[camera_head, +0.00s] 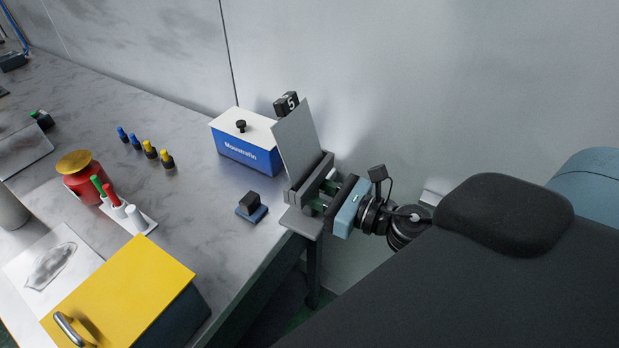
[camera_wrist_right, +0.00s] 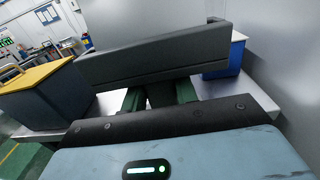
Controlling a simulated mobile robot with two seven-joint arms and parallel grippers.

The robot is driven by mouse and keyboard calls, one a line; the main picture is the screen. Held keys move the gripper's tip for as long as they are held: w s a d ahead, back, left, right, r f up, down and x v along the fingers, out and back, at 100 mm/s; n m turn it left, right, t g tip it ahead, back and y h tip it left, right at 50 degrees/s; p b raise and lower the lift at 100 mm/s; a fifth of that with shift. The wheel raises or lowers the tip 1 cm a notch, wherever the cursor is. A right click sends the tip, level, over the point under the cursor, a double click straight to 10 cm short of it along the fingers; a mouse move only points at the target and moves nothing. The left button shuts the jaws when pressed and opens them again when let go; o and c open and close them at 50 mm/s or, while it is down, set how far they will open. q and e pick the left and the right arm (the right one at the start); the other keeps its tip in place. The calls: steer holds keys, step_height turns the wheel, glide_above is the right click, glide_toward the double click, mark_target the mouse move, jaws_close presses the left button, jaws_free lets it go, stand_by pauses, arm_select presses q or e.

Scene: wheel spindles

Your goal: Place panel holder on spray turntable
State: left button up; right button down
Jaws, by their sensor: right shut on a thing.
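The panel holder (camera_head: 308,180) is a dark grey slotted block with a light grey panel (camera_head: 297,138) standing tilted in it. It is at the right end of the bench, over a small grey ledge (camera_head: 300,222). My right gripper (camera_head: 322,196) reaches it from the right, its green fingers shut on the holder's near side. In the right wrist view the holder (camera_wrist_right: 155,55) is a wide dark bar beyond the fingers (camera_wrist_right: 160,96). I cannot tell whether it touches the ledge. A red pot-like stand with a gold disc top (camera_head: 75,162), possibly the spray turntable, is at the left. My left gripper is out of view.
A blue box with a white lid (camera_head: 246,150) stands just behind the holder, against the wall. A small dark block (camera_head: 251,207) lies left of the holder. Several small bottles (camera_head: 150,149), a pen stand (camera_head: 130,215) and a yellow-lidded box (camera_head: 125,290) occupy the bench. Mid-bench is clear.

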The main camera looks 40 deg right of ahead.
mark_target(305, 209)
steer(key=shift+s+a+r+m+t+h+p, duration=0.15)
steer(key=shift+s+a+m+t+h+p, duration=0.3)
steer(key=shift+s+a+m+h, duration=0.6)
steer(key=shift+s+a+r+m+t+h+p, duration=0.1)
steer(key=shift+s+a+m+t+h+p, duration=0.4)
steer(key=shift+h, duration=0.75)
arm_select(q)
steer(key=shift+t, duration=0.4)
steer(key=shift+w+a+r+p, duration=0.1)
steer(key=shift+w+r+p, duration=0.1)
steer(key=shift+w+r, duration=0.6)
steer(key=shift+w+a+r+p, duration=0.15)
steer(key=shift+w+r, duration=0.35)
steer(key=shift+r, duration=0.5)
arm_select(e)
steer(key=shift+s+a+r+m+h, duration=0.15)
steer(key=shift+s+a+m+h, duration=0.7)
steer(key=shift+s+a+h, duration=0.45)
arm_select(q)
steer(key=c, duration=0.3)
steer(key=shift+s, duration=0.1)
arm_select(e)
steer(key=shift+w+d, duration=0.1)
steer(key=shift+d, duration=0.15)
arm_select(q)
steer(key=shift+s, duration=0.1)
